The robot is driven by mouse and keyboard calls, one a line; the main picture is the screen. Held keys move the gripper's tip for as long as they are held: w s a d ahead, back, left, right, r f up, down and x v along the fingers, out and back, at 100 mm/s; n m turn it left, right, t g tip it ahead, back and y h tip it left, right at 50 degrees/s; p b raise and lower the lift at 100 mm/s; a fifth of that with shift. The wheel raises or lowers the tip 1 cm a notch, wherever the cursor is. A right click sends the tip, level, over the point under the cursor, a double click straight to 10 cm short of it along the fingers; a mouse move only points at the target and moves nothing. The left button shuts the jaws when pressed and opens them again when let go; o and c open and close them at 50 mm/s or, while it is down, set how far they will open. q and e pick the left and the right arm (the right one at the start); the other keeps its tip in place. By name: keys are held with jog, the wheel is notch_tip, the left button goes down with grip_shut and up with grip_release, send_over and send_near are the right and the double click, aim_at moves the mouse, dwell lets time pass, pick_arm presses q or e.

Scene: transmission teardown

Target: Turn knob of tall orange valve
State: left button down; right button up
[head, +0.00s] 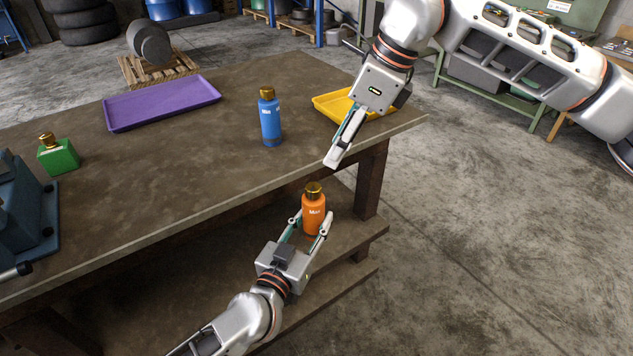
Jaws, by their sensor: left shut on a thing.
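The tall orange valve (313,216) looks like an upright orange bottle with white lettering and a gold knob (313,190) on top. My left gripper (308,221) is shut on its body, one finger on each side. The valve shows in front of the table's near edge, over the lower shelf; I cannot tell whether it touches anything below. The knob is uncovered. My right gripper (341,148) points down above and to the right of the knob, apart from it. Its fingers overlap from this angle, so their opening is unclear.
On the table (200,185) stand a blue bottle (270,122), a green bottle (60,158), a purple tray (163,102) and a yellow tray (328,106), partly behind my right gripper. Blue machinery (22,215) sits at the left edge. The middle of the table is clear.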

aim_at(314, 187)
jog(key=x, duration=1.1)
jog(key=shift+a+f, duration=0.1)
jog(key=shift+a, duration=0.1)
jog(key=c, duration=1.1)
